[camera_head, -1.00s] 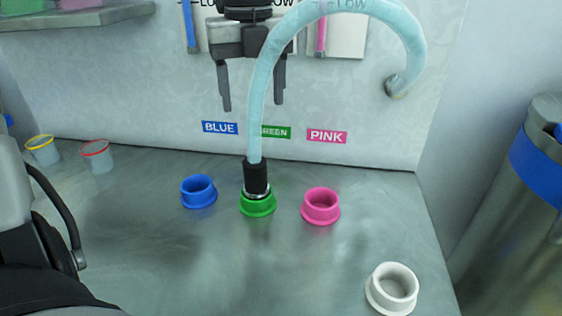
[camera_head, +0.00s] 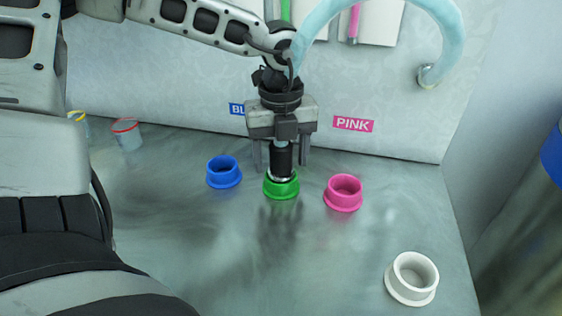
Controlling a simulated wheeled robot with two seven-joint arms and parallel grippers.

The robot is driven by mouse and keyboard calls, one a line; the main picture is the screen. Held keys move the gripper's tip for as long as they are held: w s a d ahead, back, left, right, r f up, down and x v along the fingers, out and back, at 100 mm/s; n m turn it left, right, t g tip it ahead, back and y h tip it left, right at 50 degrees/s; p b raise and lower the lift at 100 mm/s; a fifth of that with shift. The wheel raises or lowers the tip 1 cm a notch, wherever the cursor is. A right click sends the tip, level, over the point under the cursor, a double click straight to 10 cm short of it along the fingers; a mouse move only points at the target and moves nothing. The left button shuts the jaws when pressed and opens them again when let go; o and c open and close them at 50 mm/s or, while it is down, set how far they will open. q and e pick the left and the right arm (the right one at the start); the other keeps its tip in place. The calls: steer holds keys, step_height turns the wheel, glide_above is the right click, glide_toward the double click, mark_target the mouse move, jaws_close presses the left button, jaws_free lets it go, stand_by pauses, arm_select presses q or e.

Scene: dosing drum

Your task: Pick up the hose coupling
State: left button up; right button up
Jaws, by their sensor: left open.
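The black hose coupling (camera_head: 281,162) stands upright in the green socket (camera_head: 281,188) on the bench. The pale blue hose (camera_head: 330,14) arches from behind my left gripper to a fitting on the wall at the right. My left gripper (camera_head: 281,165) points down with one finger on each side of the coupling. It is open, and I cannot tell whether either finger touches it. My left arm and gripper hide the lower hose and the coupling's top. My right gripper is not in view.
A blue socket (camera_head: 224,172) is left of the green one and a pink socket (camera_head: 343,193) is right of it. A white socket (camera_head: 412,279) stands at the front right. Two small cups, one red-rimmed (camera_head: 127,134), stand at the back left. The bench's front middle is clear.

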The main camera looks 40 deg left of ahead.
arm_select(q)
steer(key=shift+f, duration=0.3)
steer(key=c, duration=1.1)
steer(key=shift+r, duration=0.15)
step_height(320, 180, up, 10)
steer(key=shift+f, duration=0.1)
